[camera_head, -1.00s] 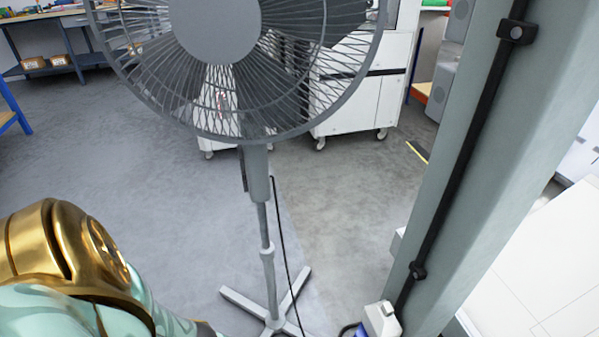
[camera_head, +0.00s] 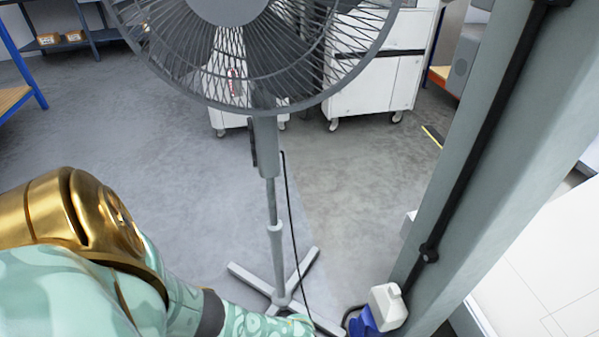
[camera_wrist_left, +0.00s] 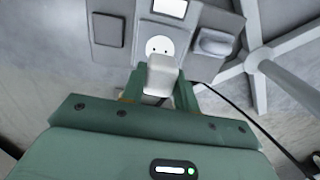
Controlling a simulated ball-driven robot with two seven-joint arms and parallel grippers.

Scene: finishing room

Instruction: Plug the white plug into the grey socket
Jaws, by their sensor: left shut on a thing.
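The white plug (camera_wrist_left: 161,75) is held between the fingers of my left gripper (camera_wrist_left: 159,86) in the left wrist view. The gripper is shut on it. Just beyond the plug is the grey socket (camera_wrist_left: 143,42), with a round pale face and two dark holes. The plug's front end overlaps the lower edge of that face in the picture; I cannot tell whether they touch. The plug's pins are hidden. In the head view my left arm reaches in from the lower left, but its gripper is out of frame. My right gripper is not in view.
Grey boxes (camera_wrist_left: 106,30) (camera_wrist_left: 214,42) flank the socket. A standing fan (camera_head: 271,190) with a black cable (camera_head: 293,215) stands ahead. At the grey pillar (camera_head: 470,180) is a white box (camera_head: 387,306) with a blue part (camera_head: 363,322). Open floor lies left of the fan.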

